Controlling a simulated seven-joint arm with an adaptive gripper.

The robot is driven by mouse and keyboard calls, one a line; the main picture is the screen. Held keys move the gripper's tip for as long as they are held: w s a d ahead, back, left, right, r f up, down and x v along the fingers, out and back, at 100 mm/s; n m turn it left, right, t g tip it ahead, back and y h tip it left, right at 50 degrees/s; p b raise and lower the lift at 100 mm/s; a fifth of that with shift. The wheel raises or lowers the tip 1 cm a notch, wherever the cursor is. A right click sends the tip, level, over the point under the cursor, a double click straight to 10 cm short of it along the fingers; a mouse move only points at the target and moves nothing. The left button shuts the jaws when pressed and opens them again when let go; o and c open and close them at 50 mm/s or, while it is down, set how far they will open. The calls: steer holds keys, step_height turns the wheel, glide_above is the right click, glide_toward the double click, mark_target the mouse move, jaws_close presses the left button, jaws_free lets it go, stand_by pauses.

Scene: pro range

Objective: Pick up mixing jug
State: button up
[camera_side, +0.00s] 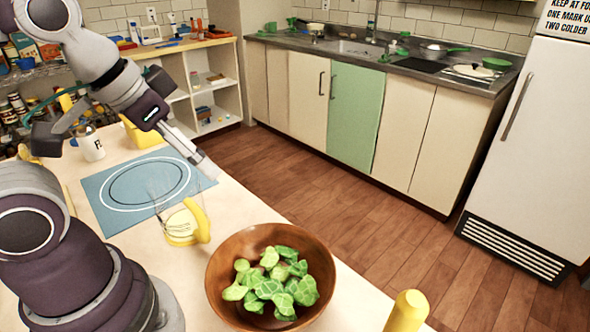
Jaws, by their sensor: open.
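The mixing jug (181,230) is clear with a yellow handle (203,219). It stands upright on the pale counter, at the near edge of the blue mat and left of the wooden bowl. My gripper (200,160) reaches in from the upper left, over the right part of the mat. It is open and empty, apart from the jug, above and behind it in the picture. One grey finger shows clearly; the other is hard to make out.
A wooden bowl (222,270) of green leaves stands close to the jug's right. A yellow-topped object (408,311) is at the front edge. A blue mat (108,190) lies behind the jug. A white bottle (90,146) and a yellow container (141,133) stand farther back.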

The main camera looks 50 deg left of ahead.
steer(key=n+g, duration=0.6)
steer(key=n, duration=1)
glide_above(200, 214)
step_height(200, 214, down, 8)
steer(key=shift+r, duration=0.1)
step_height(200, 214, down, 4)
steer(key=shift+f, duration=0.25)
steer(key=f, duration=0.6)
steer(key=shift+w+a, duration=0.1)
steer(key=shift+a, duration=0.3)
jaws_close()
